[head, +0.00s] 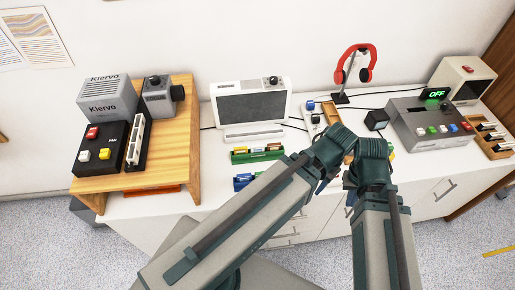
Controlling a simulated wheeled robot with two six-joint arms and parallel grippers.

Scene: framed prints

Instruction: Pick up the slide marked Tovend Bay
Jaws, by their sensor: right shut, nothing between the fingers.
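Small slides stand in a green rack (258,155) and a blue rack (243,183) on the white counter, left of my wrists. The lettering on the slides is too small to read, so I cannot tell which is marked Tovend Bay. My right gripper (350,185) is shut and empty over the counter's front edge, partly hidden by its own wrist. My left gripper (322,184) is beside it, mostly hidden behind its forearm and wrist; its jaws cannot be made out. Both are to the right of the racks.
A white-framed screen (250,104) stands behind the racks. A wooden stand (182,127) with grey and black devices is at left. Red headphones (356,62), a grey console (425,125) and a wooden tray (497,151) of dark pieces are at right. Bare counter shows left of the racks.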

